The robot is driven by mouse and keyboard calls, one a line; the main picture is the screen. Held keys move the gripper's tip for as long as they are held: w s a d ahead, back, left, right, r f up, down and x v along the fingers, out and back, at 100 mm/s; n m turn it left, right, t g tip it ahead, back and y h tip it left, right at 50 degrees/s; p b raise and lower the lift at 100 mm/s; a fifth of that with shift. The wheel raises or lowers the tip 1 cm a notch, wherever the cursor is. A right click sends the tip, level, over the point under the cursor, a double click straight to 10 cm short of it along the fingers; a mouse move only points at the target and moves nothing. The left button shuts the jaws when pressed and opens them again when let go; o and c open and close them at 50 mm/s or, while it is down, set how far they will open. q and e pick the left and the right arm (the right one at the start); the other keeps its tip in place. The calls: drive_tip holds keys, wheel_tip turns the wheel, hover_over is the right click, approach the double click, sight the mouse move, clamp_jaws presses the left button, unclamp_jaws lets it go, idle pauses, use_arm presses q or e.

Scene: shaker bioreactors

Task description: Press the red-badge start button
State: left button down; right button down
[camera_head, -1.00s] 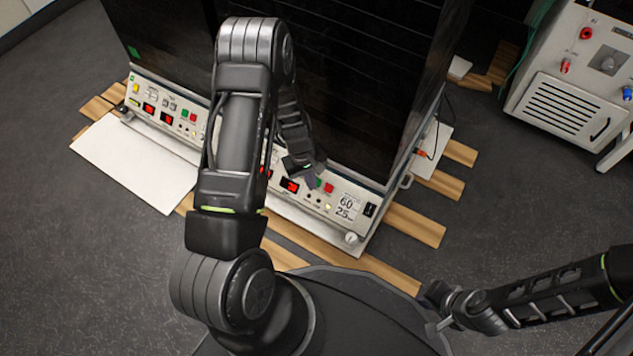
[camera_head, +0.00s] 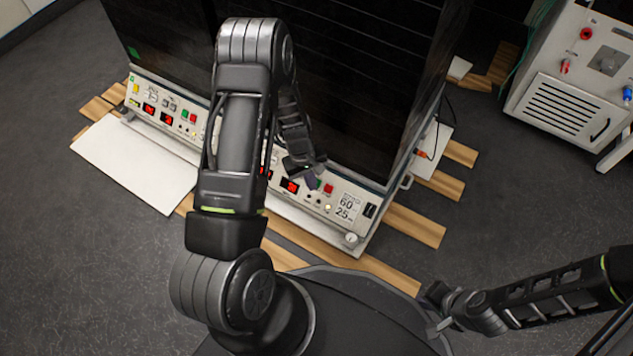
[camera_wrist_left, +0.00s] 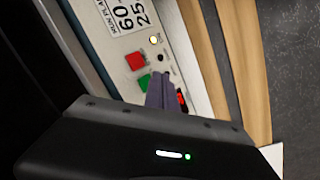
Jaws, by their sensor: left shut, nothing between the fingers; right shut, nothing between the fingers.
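The right control panel (camera_head: 345,205) at the front of the dark cabinet carries a green button (camera_wrist_left: 143,82) and a red button (camera_head: 328,188); the red one also shows in the left wrist view (camera_wrist_left: 135,61). I see no red badge; the arm covers part of the panel. My left gripper (camera_head: 316,180) is over this panel, shut and empty. In the left wrist view its fingertips (camera_wrist_left: 160,88) overlap the panel right beside the green button; I cannot tell whether they touch anything. My right gripper (camera_head: 434,312) is shut and empty, low at the right, away from the panel.
A left panel (camera_head: 160,112) has its own buttons and red displays. A white plate (camera_head: 135,165) lies in front of it. Wooden slats (camera_head: 415,224) lie under the cabinet. A white machine (camera_head: 575,85) stands at the right, with open dark floor before it.

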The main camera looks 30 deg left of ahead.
use_arm(q)
drive_tip(key=shift+w+f, duration=0.1)
idle(0.7)
drive_tip(key=shift+w+f, duration=0.2)
